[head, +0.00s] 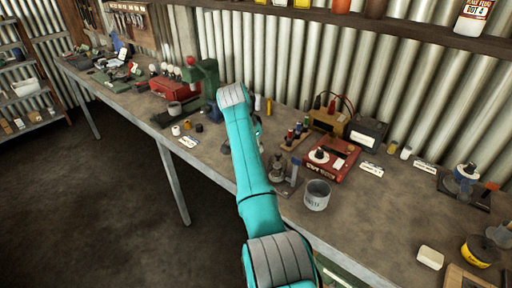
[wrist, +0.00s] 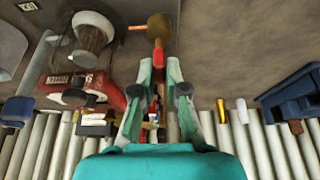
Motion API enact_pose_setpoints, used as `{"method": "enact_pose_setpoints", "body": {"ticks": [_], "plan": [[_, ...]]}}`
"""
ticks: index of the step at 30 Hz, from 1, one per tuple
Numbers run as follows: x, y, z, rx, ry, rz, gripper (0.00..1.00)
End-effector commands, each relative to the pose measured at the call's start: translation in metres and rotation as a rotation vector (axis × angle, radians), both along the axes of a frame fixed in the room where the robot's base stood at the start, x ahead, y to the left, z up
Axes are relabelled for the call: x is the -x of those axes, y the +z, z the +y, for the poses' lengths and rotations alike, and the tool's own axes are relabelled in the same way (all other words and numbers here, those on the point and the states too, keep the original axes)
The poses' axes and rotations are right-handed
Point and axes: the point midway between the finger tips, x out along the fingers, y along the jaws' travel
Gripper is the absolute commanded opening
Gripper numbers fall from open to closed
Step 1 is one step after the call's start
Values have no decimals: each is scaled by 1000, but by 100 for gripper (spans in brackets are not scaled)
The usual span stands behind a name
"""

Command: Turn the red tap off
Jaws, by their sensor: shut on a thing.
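In the wrist view my gripper (wrist: 159,68) reaches toward a short red piece (wrist: 159,57) with a round brass-coloured part (wrist: 159,27) just beyond it. The red piece looks like the tap's handle. The two teal fingers are closed in on it, one on each side. Which way the handle is turned is hard to tell. In the head view my teal arm reaches over the bench and hides most of the gripper and the tap.
The workbench (head: 400,205) runs along a corrugated wall. A metal tin (head: 317,195) and a red device (head: 330,160) stand right of my arm. A green press (head: 205,75) stands left of it. In the wrist view a dark blue bin (wrist: 290,92) is at right.

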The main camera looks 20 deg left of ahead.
Motion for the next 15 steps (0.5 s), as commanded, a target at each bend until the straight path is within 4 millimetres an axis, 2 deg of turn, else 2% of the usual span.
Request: {"method": "enact_pose_setpoints", "body": {"ticks": [10,11,13,15], "plan": [[0,0,0,-1,-2,1,0],[0,0,0,-1,-2,1,20],[0,0,0,-1,-2,1,37],[0,0,0,-1,-2,1,38]]}}
